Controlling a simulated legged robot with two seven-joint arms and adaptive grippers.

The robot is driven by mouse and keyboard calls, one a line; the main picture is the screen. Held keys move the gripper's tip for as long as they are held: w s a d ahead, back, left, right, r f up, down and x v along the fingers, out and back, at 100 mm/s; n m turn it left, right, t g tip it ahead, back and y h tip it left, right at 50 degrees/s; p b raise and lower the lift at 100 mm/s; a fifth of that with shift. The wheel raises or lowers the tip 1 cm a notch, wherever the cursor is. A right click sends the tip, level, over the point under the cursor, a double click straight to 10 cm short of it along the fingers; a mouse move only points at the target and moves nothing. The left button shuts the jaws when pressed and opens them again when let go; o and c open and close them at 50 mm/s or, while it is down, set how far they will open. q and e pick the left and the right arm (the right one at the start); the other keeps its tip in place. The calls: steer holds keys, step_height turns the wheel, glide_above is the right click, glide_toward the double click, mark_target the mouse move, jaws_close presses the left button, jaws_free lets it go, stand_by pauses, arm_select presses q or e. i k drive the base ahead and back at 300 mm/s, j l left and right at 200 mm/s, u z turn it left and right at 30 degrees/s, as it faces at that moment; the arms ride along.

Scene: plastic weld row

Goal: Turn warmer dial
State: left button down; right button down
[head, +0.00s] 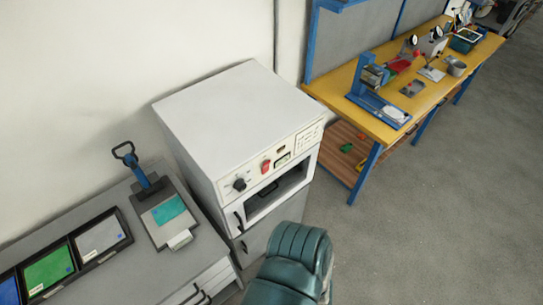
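The warmer (235,130) is a tall white cabinet standing against the wall in the middle of the head view. Its front panel carries a round black dial (239,184) at the left end. I cannot read the dial's markings or setting. A red switch (265,166) and a small display (283,159) sit to the right of the dial. Below the panel is an open, dark recess (277,190) with something dark inside. Neither of my grippers is in view, and nothing touches the dial.
A grey bench (130,275) on the left bears coloured trays (47,268) and a blue-handled press (147,180). A yellow-topped workbench (390,125) with tools stands at the right. The grey floor (440,230) at right is clear.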

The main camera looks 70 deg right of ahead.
mark_target(240, 185)
steer(key=z, duration=2.35)
